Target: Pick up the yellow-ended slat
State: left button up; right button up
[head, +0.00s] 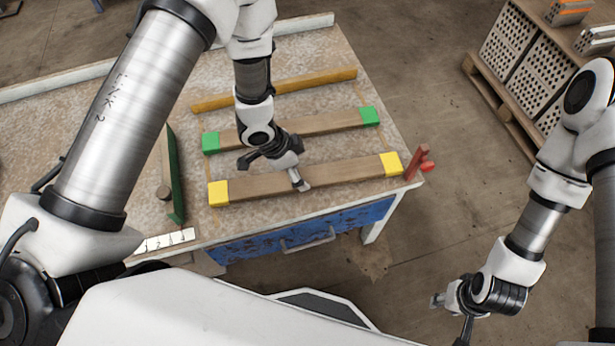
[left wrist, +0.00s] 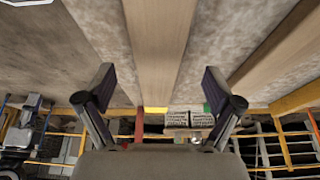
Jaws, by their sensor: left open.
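The yellow-ended slat (head: 330,176) lies on the table, a brown wooden bar with a yellow block at each end. My left gripper (head: 274,174) is over its middle, open, with one finger toward the far side and one at the near edge. In the left wrist view the slat (left wrist: 158,50) runs between the two spread fingers (left wrist: 158,85), with a gap on both sides. I cannot tell how far the fingertips reach down beside it. My right gripper (head: 451,318) hangs off the table at lower right, away from the slat; its jaw opening is unclear.
A green-ended slat (head: 325,124) lies just behind, and an ochre bar (head: 300,88) beyond it. A green metal piece (head: 176,180) lies to the left. A red clamp (head: 418,162) is at the table's right corner, close to the right yellow end. Hollow bricks (head: 508,48) stand on a pallet at right.

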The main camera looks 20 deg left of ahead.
aim_at(307, 176)
pick_arm(q)
jog(key=x, duration=0.3)
jog(key=shift+s+f, duration=0.1)
jog(key=shift+s, duration=0.05)
jog(key=shift+d+f, duration=0.2)
jog(key=shift+f, duration=0.1)
jog(key=shift+a, duration=0.1)
jog(key=c, duration=1.5)
jog(key=shift+c, duration=0.2)
jog(key=shift+r, duration=0.15)
